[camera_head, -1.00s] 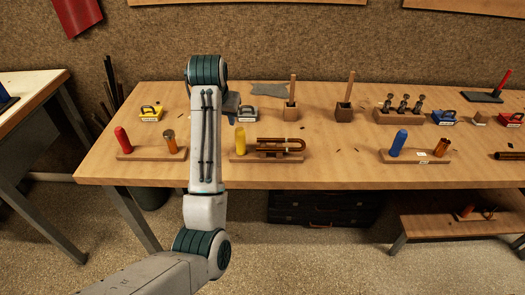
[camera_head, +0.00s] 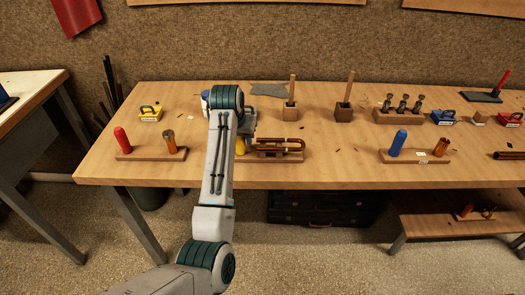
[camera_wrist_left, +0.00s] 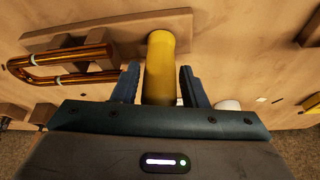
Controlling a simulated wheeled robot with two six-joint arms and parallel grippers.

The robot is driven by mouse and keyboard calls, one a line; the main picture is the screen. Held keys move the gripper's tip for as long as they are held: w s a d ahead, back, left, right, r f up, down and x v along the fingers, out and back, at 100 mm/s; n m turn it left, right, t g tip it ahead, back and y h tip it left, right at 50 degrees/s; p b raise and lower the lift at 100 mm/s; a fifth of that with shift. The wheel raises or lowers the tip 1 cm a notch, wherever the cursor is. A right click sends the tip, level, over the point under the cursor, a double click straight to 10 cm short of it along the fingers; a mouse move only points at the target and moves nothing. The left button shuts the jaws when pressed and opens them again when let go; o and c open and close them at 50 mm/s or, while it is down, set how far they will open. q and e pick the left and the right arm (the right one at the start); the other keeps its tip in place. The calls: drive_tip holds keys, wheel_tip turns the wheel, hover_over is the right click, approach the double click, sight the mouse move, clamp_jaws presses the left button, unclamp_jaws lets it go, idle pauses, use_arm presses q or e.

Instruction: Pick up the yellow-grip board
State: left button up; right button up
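The yellow-grip board is a wooden board with an upright yellow grip and a bent copper tube on it. In the head view its yellow grip (camera_head: 240,146) is mostly hidden behind my left arm, and the copper tube (camera_head: 282,145) shows to the right. In the left wrist view the yellow grip (camera_wrist_left: 160,65) stands between the two dark fingers of my left gripper (camera_wrist_left: 160,85), and the board (camera_wrist_left: 120,32) runs up and left. The fingers are apart, with gaps visible on both sides of the grip. My right gripper is not in view.
A red-grip board (camera_head: 150,154) lies to the left and a blue-grip board (camera_head: 415,156) to the right on the wooden bench (camera_head: 340,172). Bare bench lies between the boards.

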use_arm(q)
drive_tip(key=shift+x, duration=0.85)
clamp_jaws()
drive_tip(key=shift+r, duration=0.1)
wheel_tip(320, 180, up, 10)
drive_tip(key=shift+f, duration=4.85)
drive_tip(key=shift+f, duration=0.15)
